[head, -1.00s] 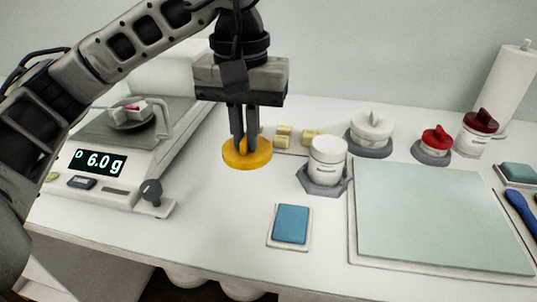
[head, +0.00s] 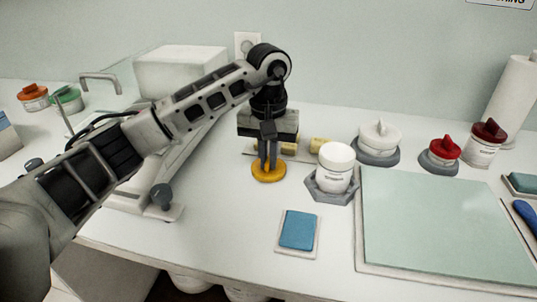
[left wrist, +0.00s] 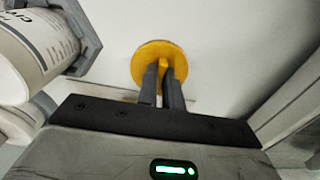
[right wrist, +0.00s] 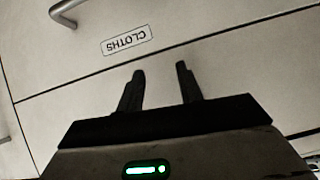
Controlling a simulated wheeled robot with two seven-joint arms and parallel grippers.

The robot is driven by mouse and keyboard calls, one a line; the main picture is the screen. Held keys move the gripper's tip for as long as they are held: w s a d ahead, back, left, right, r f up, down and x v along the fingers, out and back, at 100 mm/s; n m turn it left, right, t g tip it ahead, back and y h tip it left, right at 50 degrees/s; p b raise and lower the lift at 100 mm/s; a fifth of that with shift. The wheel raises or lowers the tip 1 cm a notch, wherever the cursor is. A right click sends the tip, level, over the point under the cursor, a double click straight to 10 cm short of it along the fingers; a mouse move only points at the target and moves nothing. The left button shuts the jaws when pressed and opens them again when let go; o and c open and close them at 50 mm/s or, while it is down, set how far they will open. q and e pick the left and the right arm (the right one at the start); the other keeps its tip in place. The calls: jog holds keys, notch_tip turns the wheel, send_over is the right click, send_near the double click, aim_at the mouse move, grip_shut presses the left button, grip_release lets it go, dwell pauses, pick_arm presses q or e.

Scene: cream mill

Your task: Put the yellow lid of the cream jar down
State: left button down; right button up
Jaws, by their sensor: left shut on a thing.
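The yellow lid (head: 268,174) is a flat round disc with an upright grip, level, at or just above the white worktop, left of the white cream jar (head: 336,172). My left gripper (head: 268,160) points down, shut on the lid's grip. In the left wrist view, the lid (left wrist: 145,62) lies beyond the fingers (left wrist: 162,82) against the white surface; I cannot tell whether it touches. The jar stands in a grey hexagonal holder (head: 322,194); it also shows in the left wrist view (left wrist: 28,58). My right gripper (right wrist: 160,82) is open and empty, before a drawer front labelled CLOTHS.
A blue pad (head: 298,230) lies in front of the lid. A pale green mat (head: 440,225) covers the right. Small yellow blocks (head: 318,145) lie behind the lid. White-lidded (head: 379,138) and red-lidded (head: 443,150) items stand behind the mat.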

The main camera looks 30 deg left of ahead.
aim_at(268, 160)
pick_arm(q)
jog(key=shift+f, duration=0.25)
jog(key=shift+f, duration=0.15)
jog(key=c, duration=1.5)
grip_release()
jog(key=shift+c, duration=0.2)
notch_tip(268, 160, up, 12)
jog(key=shift+r+p, duration=0.25)
jog(key=shift+p, duration=0.05)
jog(key=shift+s, duration=0.1)
